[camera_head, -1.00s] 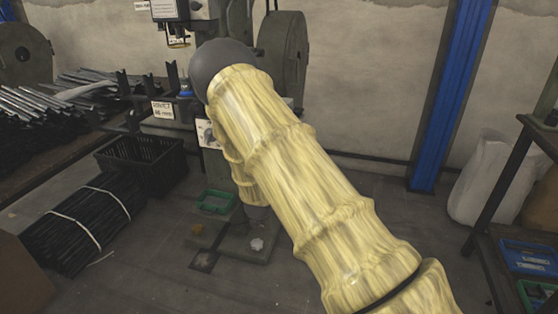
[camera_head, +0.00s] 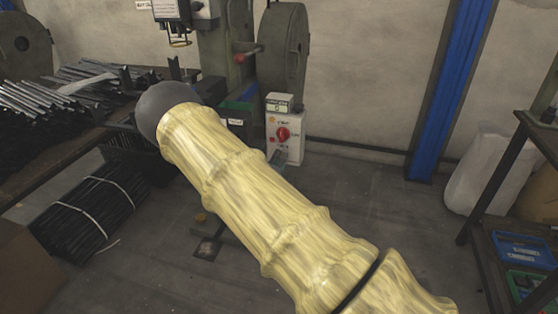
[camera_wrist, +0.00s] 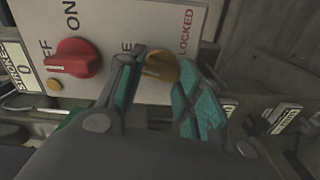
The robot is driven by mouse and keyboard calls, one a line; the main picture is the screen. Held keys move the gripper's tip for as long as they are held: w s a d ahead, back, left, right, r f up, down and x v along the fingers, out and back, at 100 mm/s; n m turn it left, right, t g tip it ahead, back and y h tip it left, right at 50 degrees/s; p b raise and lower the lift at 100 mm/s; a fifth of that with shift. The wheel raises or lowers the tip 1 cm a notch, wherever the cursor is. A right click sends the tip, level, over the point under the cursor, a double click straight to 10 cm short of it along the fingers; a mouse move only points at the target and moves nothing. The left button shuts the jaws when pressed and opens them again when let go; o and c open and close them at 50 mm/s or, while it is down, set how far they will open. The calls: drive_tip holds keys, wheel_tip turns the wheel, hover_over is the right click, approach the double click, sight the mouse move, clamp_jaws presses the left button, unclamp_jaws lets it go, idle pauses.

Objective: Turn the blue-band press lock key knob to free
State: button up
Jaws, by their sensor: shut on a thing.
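In the wrist view, the lock key knob (camera_wrist: 160,67) is a yellow-orange knob on a pale panel. The word LOCKED stands above it to the right; a partly hidden word ending in E is at its left. My gripper (camera_wrist: 160,76) has its teal-padded fingers on either side of the knob, shut on it. The fingers hide part of the knob, so I cannot tell which word it points to. In the head view my own arm hides the gripper and this knob. No blue band shows clearly on a press.
On the panel, a red knob (camera_wrist: 75,58) with ON and OFF sits left of the gripper, near a small orange button (camera_wrist: 54,86). In the head view, a white control box (camera_head: 285,150) stands right of my arm.

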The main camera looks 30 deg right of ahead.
drive_tip(key=shift+a+f+n, duration=0.1)
drive_tip(key=shift+f+n, duration=0.05)
drive_tip(key=shift+n, duration=0.95)
drive_tip(key=o, duration=1)
drive_tip(key=v, duration=1.2)
